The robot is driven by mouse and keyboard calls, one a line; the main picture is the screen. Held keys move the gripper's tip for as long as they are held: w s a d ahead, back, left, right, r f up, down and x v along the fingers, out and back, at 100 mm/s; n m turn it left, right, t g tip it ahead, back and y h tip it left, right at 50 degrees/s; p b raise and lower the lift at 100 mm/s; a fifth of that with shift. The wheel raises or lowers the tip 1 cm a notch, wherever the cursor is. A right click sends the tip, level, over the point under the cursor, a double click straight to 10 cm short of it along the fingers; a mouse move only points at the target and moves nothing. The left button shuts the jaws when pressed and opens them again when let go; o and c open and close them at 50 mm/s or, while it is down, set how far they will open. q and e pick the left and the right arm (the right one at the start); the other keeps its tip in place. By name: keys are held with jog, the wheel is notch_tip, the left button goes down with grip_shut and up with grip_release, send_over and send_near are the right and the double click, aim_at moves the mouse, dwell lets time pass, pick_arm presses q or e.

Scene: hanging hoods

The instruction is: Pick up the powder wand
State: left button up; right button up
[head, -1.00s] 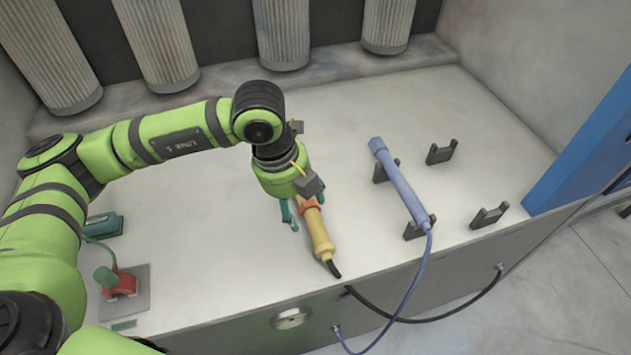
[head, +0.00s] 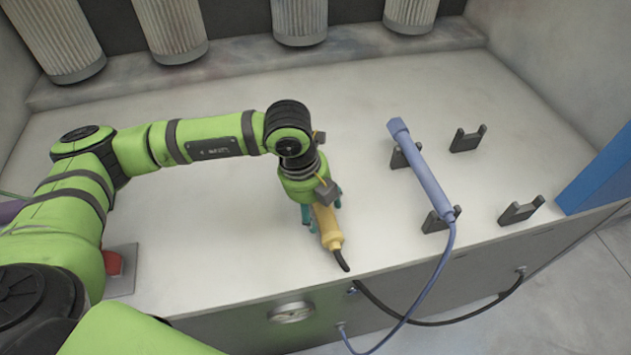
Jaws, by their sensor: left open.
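A yellow wand (head: 328,228) with a short black cable end lies on the grey bench top near its front edge. My left gripper (head: 322,212) is over its upper part, pointing down. The teal fingers are open, one on each side of the wand, and the gripper hides the wand's far end. Whether they touch it I cannot tell. A blue wand (head: 426,180) with a blue hose rests in two dark cradles to the right. The frames do not show which of the two is called the powder wand. My right gripper is not in view.
Two empty dark holders (head: 467,139) (head: 521,210) stand right of the blue wand. Hood pipes (head: 299,20) hang at the back. A red part (head: 112,263) sits at left.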

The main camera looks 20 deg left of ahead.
pick_arm(q)
jog(key=shift+w+d+f, duration=0.1)
jog(key=shift+w+f, duration=0.05)
jog(key=shift+f, duration=0.45)
jog(key=shift+w+d+f, duration=0.1)
jog(key=shift+f, duration=0.75)
jog(key=c, duration=1)
jog(key=shift+r, duration=0.1)
jog(key=shift+c, duration=0.2)
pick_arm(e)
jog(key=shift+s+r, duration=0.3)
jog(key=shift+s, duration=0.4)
pick_arm(q)
jog(key=shift+w, duration=0.1)
